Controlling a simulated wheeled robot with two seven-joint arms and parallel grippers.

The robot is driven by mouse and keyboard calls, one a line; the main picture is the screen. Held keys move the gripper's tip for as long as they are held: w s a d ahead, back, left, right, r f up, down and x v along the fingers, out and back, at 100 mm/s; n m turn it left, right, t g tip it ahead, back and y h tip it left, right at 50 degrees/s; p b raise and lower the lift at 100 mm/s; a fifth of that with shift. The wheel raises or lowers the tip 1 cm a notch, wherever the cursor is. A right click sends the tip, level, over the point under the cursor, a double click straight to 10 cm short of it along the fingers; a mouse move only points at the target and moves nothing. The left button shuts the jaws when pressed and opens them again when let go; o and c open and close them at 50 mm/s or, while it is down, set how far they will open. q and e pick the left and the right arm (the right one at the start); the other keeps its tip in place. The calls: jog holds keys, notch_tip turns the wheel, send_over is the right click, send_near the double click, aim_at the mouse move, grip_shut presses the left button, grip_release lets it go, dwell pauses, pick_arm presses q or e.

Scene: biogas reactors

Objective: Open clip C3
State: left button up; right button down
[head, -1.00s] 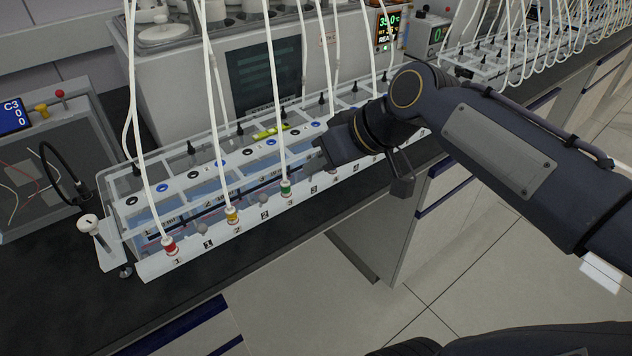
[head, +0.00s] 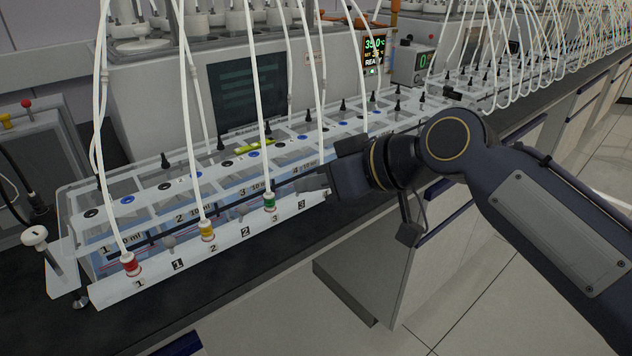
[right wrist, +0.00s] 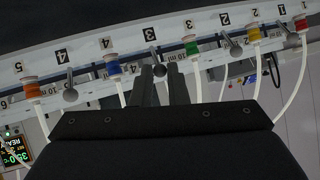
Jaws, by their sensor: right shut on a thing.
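Clip C3 is a small grey round-headed clip (right wrist: 160,71) beside the green-capped port 3 (right wrist: 191,48) on the white front rail. In the right wrist view it sits between the two dark fingers of my right gripper (right wrist: 162,84), which are shut on it. In the head view my right gripper (head: 314,184) is at the rail just right of the green port (head: 269,202) and hides clip C3. Whether the clip itself is open or closed I cannot tell. My left gripper is not in view.
Similar grey clips stand along the rail, clip 1 (head: 168,243) and clip 2 (head: 243,209) to the left. White tubes rise from the red port (head: 130,264) and yellow port (head: 207,230). A monitor (head: 248,88) stands behind the rack. Floor is free in front.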

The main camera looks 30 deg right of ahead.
jog(key=c, duration=1.4)
grip_release()
jog(key=shift+s+r, duration=0.1)
jog(key=p+v, duration=0.1)
jog(key=v, duration=0.6)
jog(key=shift+s+p, duration=0.25)
jog(key=shift+p, duration=0.05)
jog(key=shift+d+r, duration=0.1)
